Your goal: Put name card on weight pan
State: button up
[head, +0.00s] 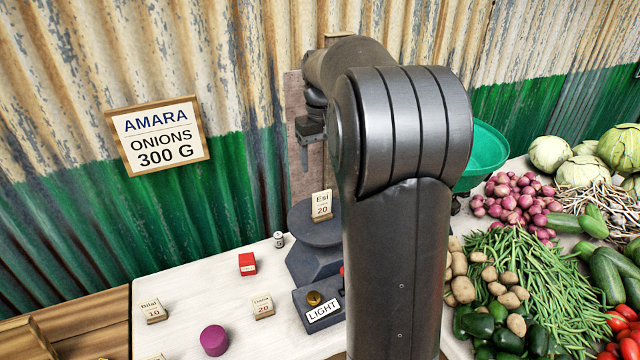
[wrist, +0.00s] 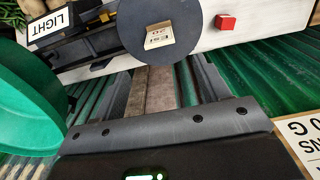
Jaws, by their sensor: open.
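A cream name card reading "Esi 20" (head: 321,206) stands on the dark round weight pan (head: 303,228) of the balance. In the wrist view the same card (wrist: 160,37) sits near the middle of the dark disc (wrist: 133,22). My gripper (head: 310,150) is above the pan and card, clear of both, with its fingers pointing down. In the wrist view my gripper (wrist: 163,70) has its fingers spread apart with nothing between them. My arm hides the middle of the balance in the head view.
Other cards (head: 154,310) (head: 263,306), a red block (head: 247,263), a purple cylinder (head: 214,340) and a small weight (head: 279,239) stand on the white table. A LIGHT box (head: 322,311) is before the balance. A green pan (head: 487,157) and vegetables lie right.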

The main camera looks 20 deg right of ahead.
jog(key=s+a+r+t, duration=0.1)
jog(key=s+a+r, duration=0.1)
jog(key=s+a, duration=0.4)
jog(key=s+a+r+t, duration=0.2)
jog(key=s+a+r, duration=0.15)
jog(key=s, duration=0.45)
jog(key=s+a+f+t, duration=0.1)
jog(key=s+a+f, duration=0.1)
jog(key=s, duration=0.5)
jog(key=s+a+f+t, duration=0.1)
jog(key=s+a+f, duration=0.2)
jog(key=s, duration=0.4)
jog(key=shift+a+f+t, duration=0.2)
jog(key=shift+f+t, duration=0.1)
jog(key=shift+f, duration=0.25)
